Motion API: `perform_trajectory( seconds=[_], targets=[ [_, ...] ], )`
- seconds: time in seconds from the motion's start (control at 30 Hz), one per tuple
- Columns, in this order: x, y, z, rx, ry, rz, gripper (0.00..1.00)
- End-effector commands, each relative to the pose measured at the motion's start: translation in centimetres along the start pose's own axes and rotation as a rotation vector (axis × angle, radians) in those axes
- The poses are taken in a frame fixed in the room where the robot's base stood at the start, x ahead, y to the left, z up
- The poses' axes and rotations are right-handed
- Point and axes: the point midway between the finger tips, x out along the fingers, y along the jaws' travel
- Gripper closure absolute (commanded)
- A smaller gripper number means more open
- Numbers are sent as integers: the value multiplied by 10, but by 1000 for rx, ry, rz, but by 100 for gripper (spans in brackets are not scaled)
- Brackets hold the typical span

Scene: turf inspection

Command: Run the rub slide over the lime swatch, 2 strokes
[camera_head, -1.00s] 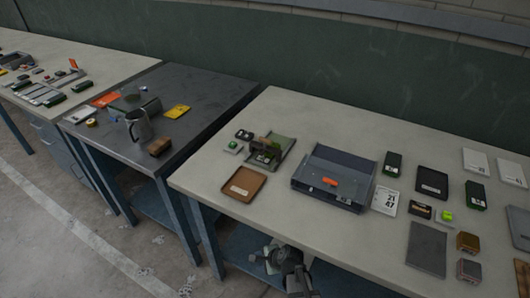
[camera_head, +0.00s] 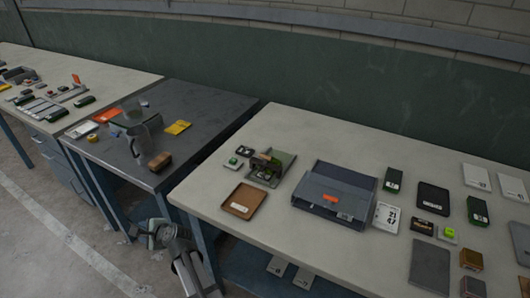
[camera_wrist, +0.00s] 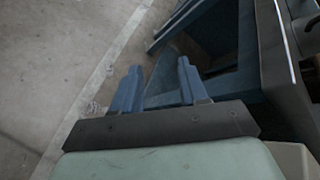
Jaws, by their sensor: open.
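A small bright lime-green piece (camera_head: 449,233) lies on the pale bench at the right, beside a black labelled card (camera_head: 422,226). I cannot tell whether it is the lime swatch. I cannot single out the rub slide. A grey box-like unit with an orange mark (camera_head: 332,205) and a small green device (camera_head: 271,167) stand on the same bench. My gripper (camera_head: 160,232) is low in front of the benches, below the tabletops and apart from these things. In the wrist view its two blue fingers (camera_wrist: 158,88) are spread, with nothing between them.
A brown tray (camera_head: 243,200) sits near the bench's front edge. The dark middle table (camera_head: 205,110) holds a metal jug (camera_head: 143,130), a yellow card (camera_head: 178,127) and a brown block (camera_head: 160,161).

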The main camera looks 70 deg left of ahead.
Motion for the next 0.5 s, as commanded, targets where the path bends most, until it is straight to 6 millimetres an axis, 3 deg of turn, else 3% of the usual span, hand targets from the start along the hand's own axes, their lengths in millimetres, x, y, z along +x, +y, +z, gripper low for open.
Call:
perform_trajectory(
  seconds=[0.03,0.17,0.3,0.4,0.5],
  targets=[
    [4,-28,7,-32,-10,-31,57],
    [-1,-96,20,-152,-21,-104,57],
    [-19,-172,27,-357,-10,-156,57],
    [-39,-217,25,-568,14,-147,57],
    [-62,-246,15,-823,43,-78,57]
  ],
)
